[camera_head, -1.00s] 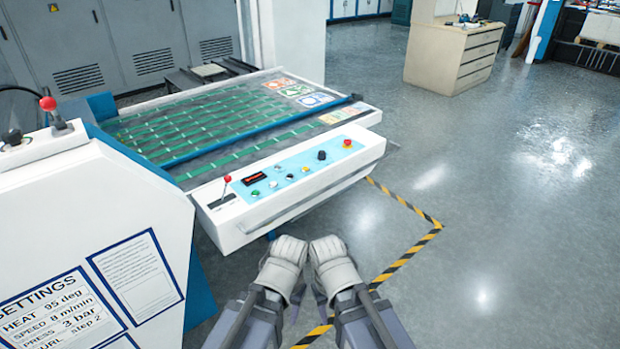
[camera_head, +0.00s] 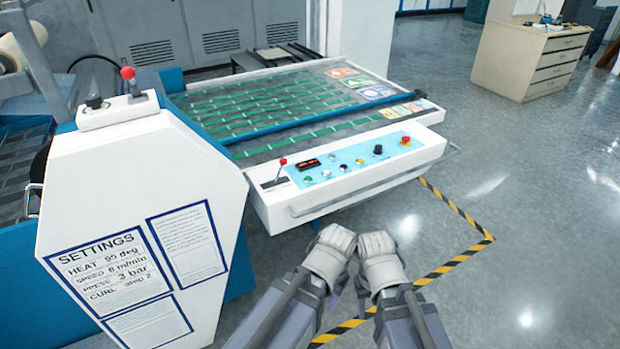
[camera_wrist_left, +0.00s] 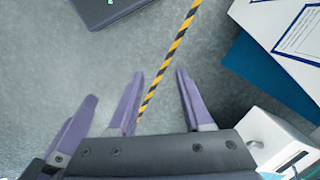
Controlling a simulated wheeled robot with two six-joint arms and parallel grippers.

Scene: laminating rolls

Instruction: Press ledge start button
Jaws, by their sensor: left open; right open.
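The ledge's control panel (camera_head: 345,166) is a light-blue strip on the white front ledge of the laminating machine. A small green button (camera_head: 308,180) sits at its left end, below a red digital display (camera_head: 309,164). Several other small buttons, a black knob (camera_head: 378,149) and a red stop button (camera_head: 406,140) are to the right. The labels are too small to read. My left gripper (camera_wrist_left: 160,75) is open and empty above the floor. My right gripper (camera_head: 364,288) is below the ledge in the picture, beside the left one, its fingers mostly hidden. Neither touches the panel.
A red-topped lever (camera_head: 283,163) stands left of the panel, and a handrail (camera_head: 350,195) runs along the ledge's front. The white settings housing (camera_head: 150,190) blocks the left. Striped floor tape (camera_head: 455,262) surrounds the front; open floor lies right.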

